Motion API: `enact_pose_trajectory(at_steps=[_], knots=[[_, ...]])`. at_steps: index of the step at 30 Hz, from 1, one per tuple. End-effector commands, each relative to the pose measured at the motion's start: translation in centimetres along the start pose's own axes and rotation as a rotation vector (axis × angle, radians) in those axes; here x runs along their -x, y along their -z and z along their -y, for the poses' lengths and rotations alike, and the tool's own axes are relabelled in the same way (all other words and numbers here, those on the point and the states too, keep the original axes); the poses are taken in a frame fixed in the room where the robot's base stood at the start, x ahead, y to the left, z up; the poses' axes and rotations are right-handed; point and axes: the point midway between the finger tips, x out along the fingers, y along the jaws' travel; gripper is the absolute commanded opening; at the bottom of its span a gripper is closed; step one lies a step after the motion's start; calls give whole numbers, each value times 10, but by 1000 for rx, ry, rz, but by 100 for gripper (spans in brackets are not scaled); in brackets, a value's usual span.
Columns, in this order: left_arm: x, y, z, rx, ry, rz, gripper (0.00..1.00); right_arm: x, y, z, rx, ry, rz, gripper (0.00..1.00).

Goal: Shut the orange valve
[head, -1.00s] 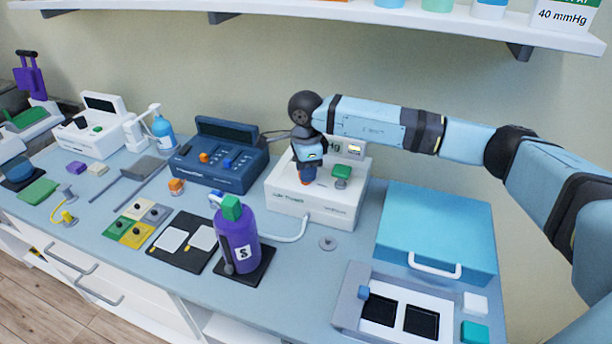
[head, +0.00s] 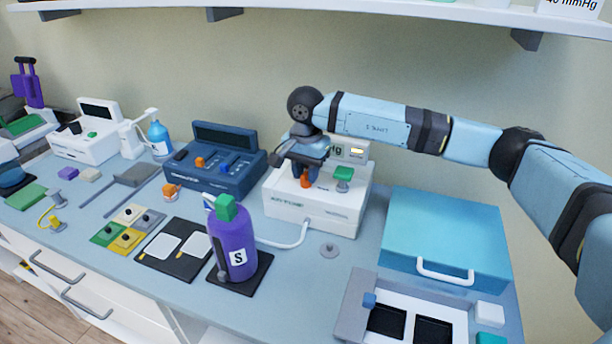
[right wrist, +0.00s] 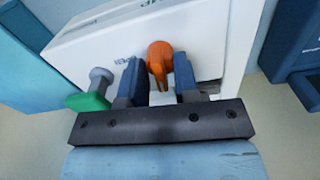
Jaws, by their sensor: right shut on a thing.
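The orange valve (head: 306,181) is on the front part of the white device (head: 318,212), left of a green knob (head: 343,174). My right gripper (head: 305,172) reaches down over the device from above and is shut on the valve. In the right wrist view the valve's orange handle (right wrist: 159,58) stands between the two blue fingers of my right gripper (right wrist: 158,80). The fingers hide part of the valve in the head view. My left gripper is in neither view.
A purple bottle (head: 233,245) with a green cap stands in front of the device, near its white hose (head: 290,240). A blue console (head: 215,170) is to the left. A light-blue case (head: 445,235) is to the right. A shelf (head: 400,12) hangs above.

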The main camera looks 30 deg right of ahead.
Motion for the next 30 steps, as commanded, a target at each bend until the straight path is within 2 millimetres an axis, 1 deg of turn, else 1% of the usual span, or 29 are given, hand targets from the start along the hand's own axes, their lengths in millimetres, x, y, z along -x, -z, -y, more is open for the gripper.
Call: enact_pose_trajectory(at_steps=[3,9,16,24,25,30], knots=[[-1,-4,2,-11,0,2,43,0,0,0,51,2,-1,5],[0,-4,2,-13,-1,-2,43,0,0,0,103,2,0,5],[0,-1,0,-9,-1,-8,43,1,0,0,119,1,0,5],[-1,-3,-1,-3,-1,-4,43,1,0,0,119,1,0,5],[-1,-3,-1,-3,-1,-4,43,1,0,0,118,1,0,35],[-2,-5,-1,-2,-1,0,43,1,0,0,118,1,0,36]])
